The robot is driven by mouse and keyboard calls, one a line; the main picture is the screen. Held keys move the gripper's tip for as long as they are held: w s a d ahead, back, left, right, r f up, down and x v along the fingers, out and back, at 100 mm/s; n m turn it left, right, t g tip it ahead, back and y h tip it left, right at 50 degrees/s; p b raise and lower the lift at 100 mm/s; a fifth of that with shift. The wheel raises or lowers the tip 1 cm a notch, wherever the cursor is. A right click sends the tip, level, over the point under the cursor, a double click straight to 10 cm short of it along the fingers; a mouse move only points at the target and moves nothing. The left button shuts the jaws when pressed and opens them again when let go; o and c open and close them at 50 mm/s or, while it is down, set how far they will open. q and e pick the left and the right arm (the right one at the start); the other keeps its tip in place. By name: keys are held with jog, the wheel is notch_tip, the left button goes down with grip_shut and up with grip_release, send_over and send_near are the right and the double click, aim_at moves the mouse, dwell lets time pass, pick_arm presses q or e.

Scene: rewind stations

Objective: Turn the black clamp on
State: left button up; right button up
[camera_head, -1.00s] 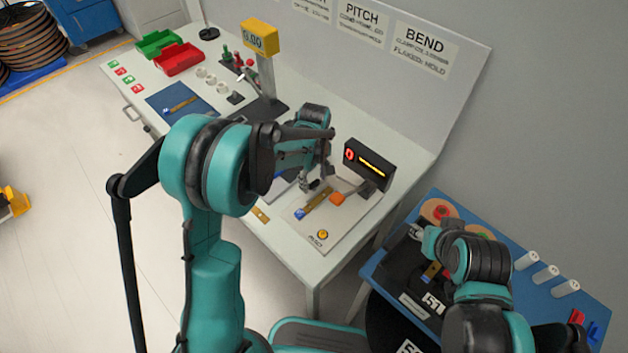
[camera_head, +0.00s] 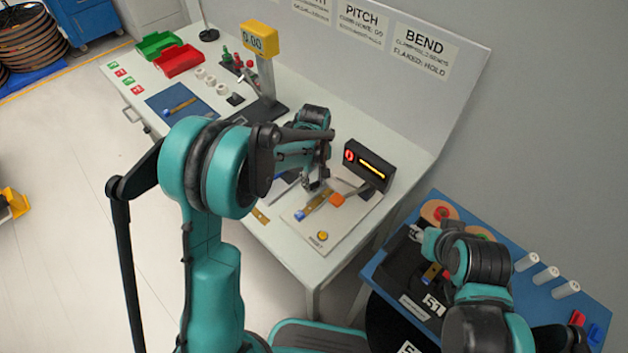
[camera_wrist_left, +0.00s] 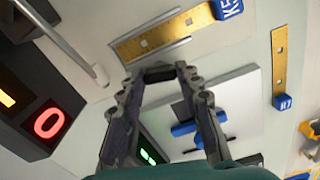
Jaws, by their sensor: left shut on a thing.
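My left gripper (camera_head: 316,184) is over the bend station's pale board (camera_head: 335,226) at the table's near right part. In the left wrist view its two fingers (camera_wrist_left: 160,78) close on a small dark piece (camera_wrist_left: 157,73), apparently the black clamp. The fingers and arm hide most of it in the head view. A brass strip with a blue end (camera_head: 312,208) lies on the board just beside the fingertips; it also shows in the left wrist view (camera_wrist_left: 165,37). My right gripper (camera_head: 418,232) is over the blue table, its fingers too small to judge.
A black display with a red digit and yellow bar (camera_head: 367,165) stands behind the board, near an orange block (camera_head: 337,200). A yellow button (camera_head: 322,236) is at the board's front. A yellow gauge post (camera_head: 262,62) and red (camera_head: 179,60) and green bins stand further left.

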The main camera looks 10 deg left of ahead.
pick_arm(q)
jog(key=m, duration=1.1)
jog(key=shift+m+b, duration=0.3)
jog(key=shift+m, duration=1.9)
jog(key=o, duration=1.2)
jog(key=shift+c, duration=0.2)
jog(key=shift+r, duration=0.1)
